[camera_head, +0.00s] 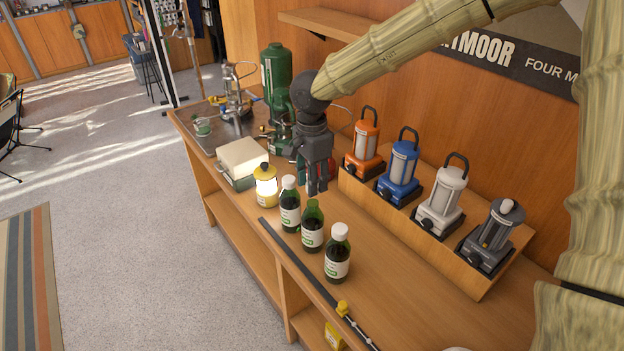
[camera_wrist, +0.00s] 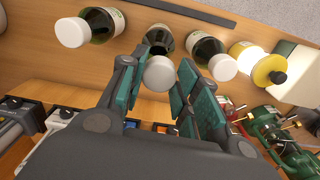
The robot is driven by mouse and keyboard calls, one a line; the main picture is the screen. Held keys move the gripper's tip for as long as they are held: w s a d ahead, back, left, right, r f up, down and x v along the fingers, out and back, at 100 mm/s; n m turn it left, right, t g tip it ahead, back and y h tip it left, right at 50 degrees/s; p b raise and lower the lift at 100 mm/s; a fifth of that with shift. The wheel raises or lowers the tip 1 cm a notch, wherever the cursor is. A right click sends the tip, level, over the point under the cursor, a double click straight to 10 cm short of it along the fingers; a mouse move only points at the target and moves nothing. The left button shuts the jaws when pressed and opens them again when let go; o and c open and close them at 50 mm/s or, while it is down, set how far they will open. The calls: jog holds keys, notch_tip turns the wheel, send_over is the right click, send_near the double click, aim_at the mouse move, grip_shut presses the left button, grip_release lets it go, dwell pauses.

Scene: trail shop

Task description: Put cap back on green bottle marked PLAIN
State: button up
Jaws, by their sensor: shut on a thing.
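Three dark green bottles with pale labels stand in a row near the counter's front edge. The left bottle (camera_head: 290,212) and the right bottle (camera_head: 337,262) wear white caps. The middle bottle (camera_head: 312,236) has a bare neck; the label wording is too small to read. My gripper (camera_head: 317,190) is above the counter, behind the bottles, fingers pointing down. In the wrist view, my gripper (camera_wrist: 159,84) is shut on a white cap (camera_wrist: 159,73). The uncapped bottle (camera_wrist: 158,38) shows beyond the cap, apart from it. The cap is hidden in the head view.
A lit yellow lantern (camera_head: 266,188) stands left of the bottles, beside a pale-lidded box (camera_head: 241,160). Several lanterns stand on a wooden riser (camera_head: 405,226) at right. A dark pole (camera_head: 300,262) lies along the front edge.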

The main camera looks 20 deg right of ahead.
jog(key=shift+f+b, duration=0.3)
jog(key=shift+f, duration=0.15)
jog(key=shift+s+f+b, duration=0.25)
jog(key=shift+s+b, duration=0.2)
jog(key=shift+b, duration=0.15)
jog(key=shift+w+f, duration=0.3)
jog(key=shift+f, duration=0.6)
jog(key=shift+s+f, duration=0.2)
jog(key=shift+w, duration=0.1)
jog(key=shift+a+p, duration=0.2)
jog(key=shift+p, duration=1)
jog(key=shift+f+p, duration=0.15)
jog(key=shift+p, duration=1.15)
dwell(1.6)
